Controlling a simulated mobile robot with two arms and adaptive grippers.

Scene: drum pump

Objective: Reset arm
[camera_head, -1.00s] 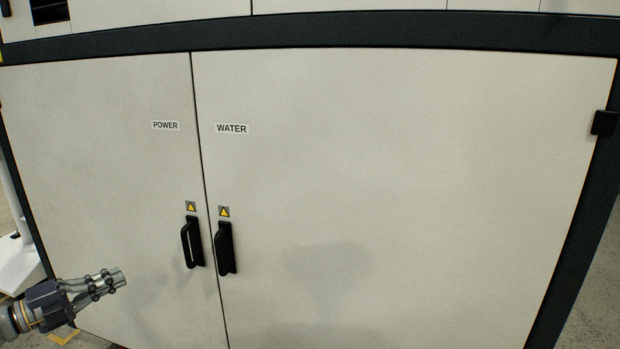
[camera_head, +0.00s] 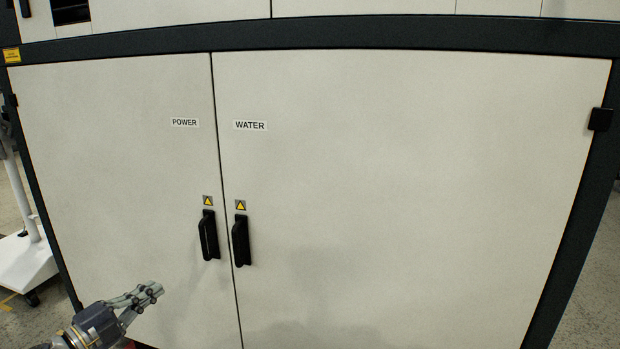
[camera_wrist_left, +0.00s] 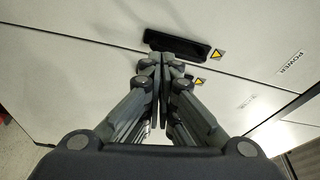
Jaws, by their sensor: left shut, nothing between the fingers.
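My left gripper (camera_head: 152,291) is at the lower left of the head view, in front of the lower part of the POWER door (camera_head: 120,190). It is shut and empty; in the left wrist view its fingers (camera_wrist_left: 160,62) are together, with nothing between them. The POWER door's black handle (camera_head: 208,235) is up and to the right of the gripper, apart from it in the head view. The WATER door (camera_head: 420,190) has a black handle (camera_head: 241,241) beside it. Both doors are closed. My right gripper is not in view.
A dark frame (camera_head: 330,33) runs above the doors. A black block (camera_head: 600,119) sits at the WATER door's right edge. A white stand with a wheeled base (camera_head: 28,264) is at the far left. Grey floor (camera_head: 590,290) shows at the right.

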